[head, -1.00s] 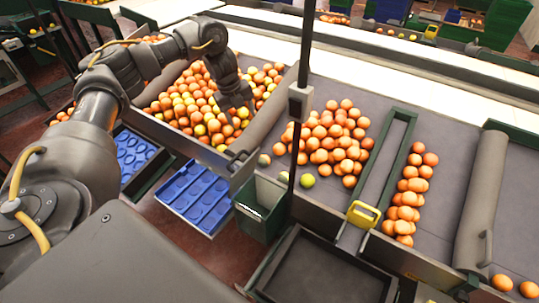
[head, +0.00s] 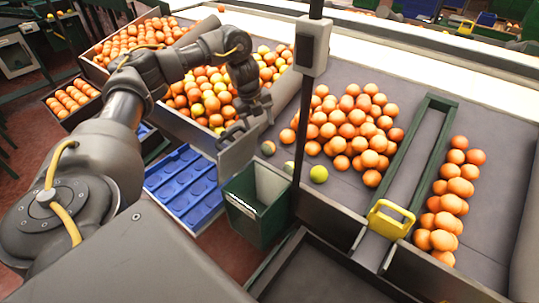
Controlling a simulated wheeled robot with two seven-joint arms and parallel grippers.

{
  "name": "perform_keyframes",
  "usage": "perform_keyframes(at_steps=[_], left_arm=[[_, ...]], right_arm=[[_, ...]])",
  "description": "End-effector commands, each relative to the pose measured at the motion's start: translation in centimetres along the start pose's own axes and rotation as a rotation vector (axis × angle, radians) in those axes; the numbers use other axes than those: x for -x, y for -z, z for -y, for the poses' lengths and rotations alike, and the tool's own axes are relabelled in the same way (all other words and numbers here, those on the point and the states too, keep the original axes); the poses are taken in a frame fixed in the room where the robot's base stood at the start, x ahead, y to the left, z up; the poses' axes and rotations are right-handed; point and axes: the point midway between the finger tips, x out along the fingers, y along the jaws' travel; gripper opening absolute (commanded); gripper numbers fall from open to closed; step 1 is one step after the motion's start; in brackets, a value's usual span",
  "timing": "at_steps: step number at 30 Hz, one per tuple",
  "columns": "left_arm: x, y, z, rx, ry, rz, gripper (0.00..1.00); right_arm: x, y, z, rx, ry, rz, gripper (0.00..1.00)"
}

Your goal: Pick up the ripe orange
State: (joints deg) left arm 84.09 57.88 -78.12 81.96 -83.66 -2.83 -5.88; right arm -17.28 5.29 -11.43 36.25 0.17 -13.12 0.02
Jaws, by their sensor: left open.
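Many ripe oranges lie in a heap (head: 350,130) on the grey sorting belt, right of the thin upright post. More oranges, mixed with yellow ones, fill the bin (head: 200,95) under my left arm. A green-yellow fruit (head: 318,174) lies at the front edge of the heap, with two duller greenish fruits to its left. My left gripper (head: 252,118) is open and hangs over the bin's front right corner, by the grey roller. It holds nothing that I can see. My right gripper is out of view.
A dark green bin (head: 257,212) stands below the belt edge, beside a blue tray (head: 190,200). The upright post (head: 304,110) stands between my left gripper and the heap. A green-framed divider with a yellow handle (head: 390,219) separates a row of oranges (head: 450,200) at right.

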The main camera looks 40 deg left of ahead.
Motion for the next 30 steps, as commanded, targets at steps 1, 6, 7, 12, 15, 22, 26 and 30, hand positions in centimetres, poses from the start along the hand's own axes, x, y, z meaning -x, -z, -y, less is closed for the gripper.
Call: perform_keyframes(at_steps=[1,6,7,12,15,22,26,30], left_arm=[[-1.2,0.0,-0.2,0.0,0.001,0.0,0.6],[-1.5,0.0,-0.2,-0.001,0.001,0.0,0.6],[-1.4,0.0,-0.2,-0.001,0.001,0.0,0.6],[-3.1,0.1,-0.2,-0.002,-0.002,-0.002,0.6],[-4.8,0.1,-0.2,-0.002,-0.003,-0.003,0.6],[-6.9,0.1,0.0,-0.003,0.0,-0.001,0.6],[-7.1,0.0,0.0,-0.004,0.001,0.0,0.6],[-8.2,-0.1,0.1,-0.002,-0.002,-0.001,0.6]], right_arm=[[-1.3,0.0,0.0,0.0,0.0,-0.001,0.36],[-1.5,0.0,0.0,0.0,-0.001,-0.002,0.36],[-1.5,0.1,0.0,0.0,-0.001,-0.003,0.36],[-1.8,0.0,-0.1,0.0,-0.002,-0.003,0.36],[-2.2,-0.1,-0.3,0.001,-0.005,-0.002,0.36],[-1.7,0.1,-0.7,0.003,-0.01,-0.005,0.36],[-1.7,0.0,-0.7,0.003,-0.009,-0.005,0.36],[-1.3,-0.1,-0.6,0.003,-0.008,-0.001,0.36]])
